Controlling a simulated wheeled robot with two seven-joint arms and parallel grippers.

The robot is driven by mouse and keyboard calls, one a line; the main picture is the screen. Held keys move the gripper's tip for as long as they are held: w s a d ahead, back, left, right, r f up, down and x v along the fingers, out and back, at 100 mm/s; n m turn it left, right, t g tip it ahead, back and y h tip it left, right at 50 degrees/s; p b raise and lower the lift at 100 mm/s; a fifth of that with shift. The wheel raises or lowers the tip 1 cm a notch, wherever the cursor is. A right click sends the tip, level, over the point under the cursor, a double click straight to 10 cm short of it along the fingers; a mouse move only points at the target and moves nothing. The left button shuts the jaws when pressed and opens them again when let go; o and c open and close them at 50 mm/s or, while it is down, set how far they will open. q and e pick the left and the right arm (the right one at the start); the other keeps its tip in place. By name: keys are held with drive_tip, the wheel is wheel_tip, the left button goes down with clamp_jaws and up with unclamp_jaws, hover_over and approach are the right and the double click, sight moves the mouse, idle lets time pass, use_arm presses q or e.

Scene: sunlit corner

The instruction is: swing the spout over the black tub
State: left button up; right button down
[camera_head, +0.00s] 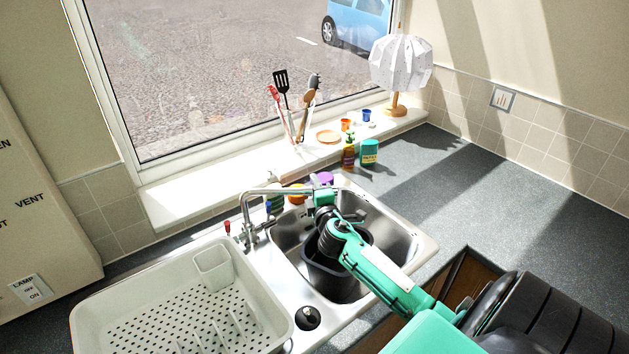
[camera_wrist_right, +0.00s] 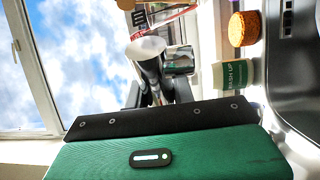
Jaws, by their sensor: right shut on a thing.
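The chrome spout (camera_head: 280,191) rises from the tap behind the sink and runs right, across the back of the basin. My right gripper (camera_head: 321,198) is shut on its free end. In the right wrist view the fingers (camera_wrist_right: 157,92) close around the pale spout end (camera_wrist_right: 146,48). The black tub (camera_head: 345,288) stands in the sink basin, partly hidden by my right wrist and arm. The spout end appears above and behind the tub's back rim; I cannot tell whether it is directly over the tub. My left gripper is not in view.
A white dish rack (camera_head: 180,320) fills the drainer at left. A lamp (camera_head: 400,65) and utensils (camera_head: 297,120) stand on the sill. The right worktop (camera_head: 500,200) is clear.

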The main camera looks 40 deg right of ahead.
drive_tip(key=shift+s+a+m+h, duration=0.25)
drive_tip(key=shift+s+m+h, duration=0.05)
drive_tip(key=shift+s, duration=0.05)
drive_tip(key=shift+g, duration=0.3)
drive_tip(key=c, duration=1.2)
unclamp_jaws()
drive_tip(key=shift+s+a+f, duration=0.2)
drive_tip(key=shift+s+a, duration=0.05)
drive_tip(key=shift+s, duration=0.15)
drive_tip(key=b+v, duration=0.4)
drive_tip(key=v, duration=0.8)
drive_tip(key=shift+s+a+b, duration=0.2)
drive_tip(key=shift+s+b, duration=0.1)
drive_tip(key=shift+s, duration=0.05)
